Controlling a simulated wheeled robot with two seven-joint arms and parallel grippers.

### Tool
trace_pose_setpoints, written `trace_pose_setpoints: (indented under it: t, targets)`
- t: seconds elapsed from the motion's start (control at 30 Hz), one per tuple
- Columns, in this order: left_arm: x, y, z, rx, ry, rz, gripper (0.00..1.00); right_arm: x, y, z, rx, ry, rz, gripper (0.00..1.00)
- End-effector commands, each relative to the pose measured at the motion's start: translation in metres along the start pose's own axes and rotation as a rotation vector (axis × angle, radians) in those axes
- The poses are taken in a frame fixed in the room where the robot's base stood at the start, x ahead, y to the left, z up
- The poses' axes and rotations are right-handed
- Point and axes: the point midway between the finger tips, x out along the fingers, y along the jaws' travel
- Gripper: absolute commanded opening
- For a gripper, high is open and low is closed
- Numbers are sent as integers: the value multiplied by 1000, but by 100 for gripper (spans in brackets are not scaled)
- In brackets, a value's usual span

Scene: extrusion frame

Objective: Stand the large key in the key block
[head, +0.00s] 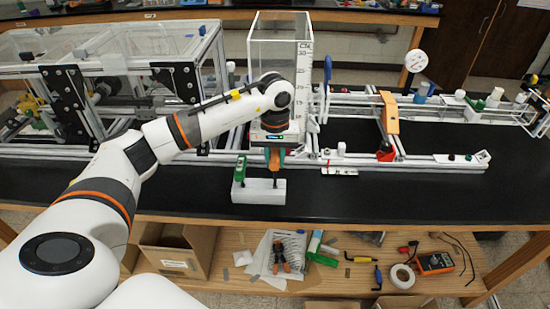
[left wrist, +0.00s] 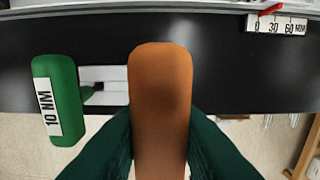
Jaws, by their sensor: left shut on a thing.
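The large key (head: 275,160) has an orange handle, which fills the middle of the left wrist view (left wrist: 160,90). My left gripper (head: 274,150) is shut on this handle, with its dark green fingers on both sides. The key hangs upright, its dark shank pointing down at the right part of the white key block (head: 258,196). I cannot tell whether the shank's tip is inside the block or just above it. A green key (head: 239,168) labelled "10 NM" stands at the block's left end. The block is partly hidden behind the handle in the left wrist view (left wrist: 112,74).
The black bench top (head: 400,200) is clear to the right of the block. A clear tank (head: 280,60) with a scale stands behind my gripper. Extrusion rails (head: 440,162) run right. A lower shelf (head: 330,270) holds boxes, tape and a meter.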

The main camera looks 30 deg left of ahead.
Motion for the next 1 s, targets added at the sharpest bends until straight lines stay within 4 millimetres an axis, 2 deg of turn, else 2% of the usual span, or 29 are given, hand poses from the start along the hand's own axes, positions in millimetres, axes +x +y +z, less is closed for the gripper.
trace_pose_setpoints:
  t: [1.0]
  targets:
    - [28,0,0,0,0,-1,0,25,3,-2,3,0,3,36]
